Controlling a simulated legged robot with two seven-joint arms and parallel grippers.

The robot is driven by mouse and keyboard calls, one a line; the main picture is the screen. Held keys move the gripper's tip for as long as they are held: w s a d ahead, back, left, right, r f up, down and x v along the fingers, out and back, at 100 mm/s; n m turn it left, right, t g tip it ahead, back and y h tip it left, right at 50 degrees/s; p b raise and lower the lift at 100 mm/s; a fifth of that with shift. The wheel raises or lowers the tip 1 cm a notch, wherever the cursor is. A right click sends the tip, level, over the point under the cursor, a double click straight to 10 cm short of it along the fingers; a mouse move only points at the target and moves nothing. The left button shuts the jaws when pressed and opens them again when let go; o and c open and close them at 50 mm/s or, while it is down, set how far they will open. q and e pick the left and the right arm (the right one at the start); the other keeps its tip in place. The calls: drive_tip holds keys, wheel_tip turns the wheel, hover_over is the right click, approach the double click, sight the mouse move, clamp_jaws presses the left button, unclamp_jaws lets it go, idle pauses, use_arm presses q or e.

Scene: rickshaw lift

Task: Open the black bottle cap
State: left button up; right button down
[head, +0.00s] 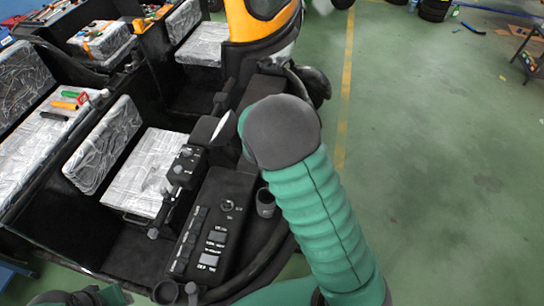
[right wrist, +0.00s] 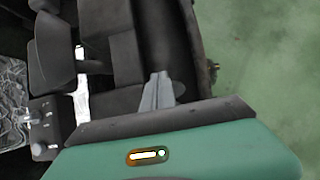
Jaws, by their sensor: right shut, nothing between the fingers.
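My right gripper (right wrist: 157,92) shows in the right wrist view as grey fingers held together, with nothing between them. They are in front of dark bodywork of the vehicle. In the head view my green right arm reaches up over the console, and its dark rounded joint hides the gripper. I cannot pick out a black bottle cap for certain in either view. A small dark cylinder (head: 265,203) stands at the right edge of the console, left of my arm; I cannot tell whether it is the cap. My left gripper is not in view.
The black console (head: 215,222) has switches and a knob. Plastic-wrapped seats (head: 150,175) lie to its left, with coloured-handled tools (head: 68,104) on one. An orange and black panel (head: 258,22) stands at the top. Green floor (head: 445,160) is open on the right.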

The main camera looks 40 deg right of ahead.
drive_tip(key=shift+w, duration=0.2)
drive_tip(key=shift+d, duration=0.15)
idle(0.4)
